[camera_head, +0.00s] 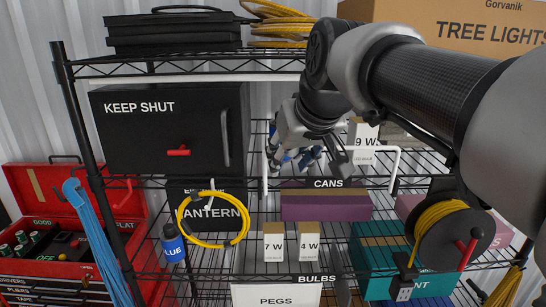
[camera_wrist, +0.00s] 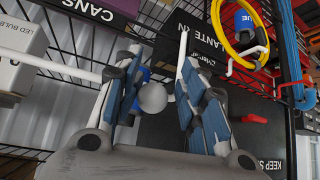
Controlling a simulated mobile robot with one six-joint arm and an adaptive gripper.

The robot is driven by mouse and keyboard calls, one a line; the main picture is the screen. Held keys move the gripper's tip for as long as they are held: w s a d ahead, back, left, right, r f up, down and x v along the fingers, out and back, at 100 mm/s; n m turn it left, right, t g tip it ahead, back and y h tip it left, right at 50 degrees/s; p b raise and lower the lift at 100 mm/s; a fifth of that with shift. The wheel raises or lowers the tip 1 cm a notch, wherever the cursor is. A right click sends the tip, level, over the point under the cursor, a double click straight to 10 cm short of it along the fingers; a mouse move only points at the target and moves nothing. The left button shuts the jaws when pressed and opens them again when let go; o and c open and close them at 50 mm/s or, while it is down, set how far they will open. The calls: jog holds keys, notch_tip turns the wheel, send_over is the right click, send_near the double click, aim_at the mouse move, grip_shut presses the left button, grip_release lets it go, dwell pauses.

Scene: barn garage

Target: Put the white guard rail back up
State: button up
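The white guard rail (camera_head: 394,160) shows at the front of the shelf labelled CANS. Its two posts rise near the shelf edge; my arm covers the middle. In the wrist view, one stretch of its bar (camera_wrist: 50,65) runs toward my left finger, and the other post (camera_wrist: 182,50) shows beside the right finger. My gripper (camera_head: 296,158) is at the left part of the rail, pointing at the shelf. Its blue-padded fingers (camera_wrist: 160,85) are apart.
A black KEEP SHUT cabinet (camera_head: 150,145) stands left of my gripper. A yellow cable loop (camera_head: 183,222) hangs below it. A purple box (camera_head: 325,207) sits under the CANS shelf. A cable reel (camera_head: 443,240) hangs at right. A white box marked 9 W (camera_head: 364,138) is behind the rail.

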jog(key=shift+w+d+r+t, duration=0.1)
jog(key=shift+w+r+t, duration=0.1)
jog(key=shift+r, duration=0.4)
jog(key=shift+w+r+t, duration=0.1)
jog(key=shift+r+t, duration=0.1)
jog(key=shift+r, duration=0.4)
jog(key=v, duration=1)
jog(key=shift+s+f+g, duration=0.15)
jog(key=shift+s+g, duration=0.15)
jog(key=shift+s, duration=0.3)
jog(key=shift+s+d, duration=0.1)
jog(key=s+d+f+m+g+b, duration=0.1)
jog(key=s+f+b, duration=0.5)
jog(key=f, duration=1.4)
jog(key=s+d+f+m+g+h+b, duration=0.1)
jog(key=s+d+f+b, duration=0.3)
jog(key=f+b, duration=1.1)
jog(key=s+d+f+m+g+h+b, duration=0.1)
jog(key=s+d+f+b, duration=0.2)
jog(key=f, duration=2.4)
jog(key=s+b, duration=0.5)
jog(key=b, duration=0.3)
jog(key=shift+s+f, duration=0.2)
jog(key=shift+s, duration=0.1)
jog(key=shift+d, duration=0.1)
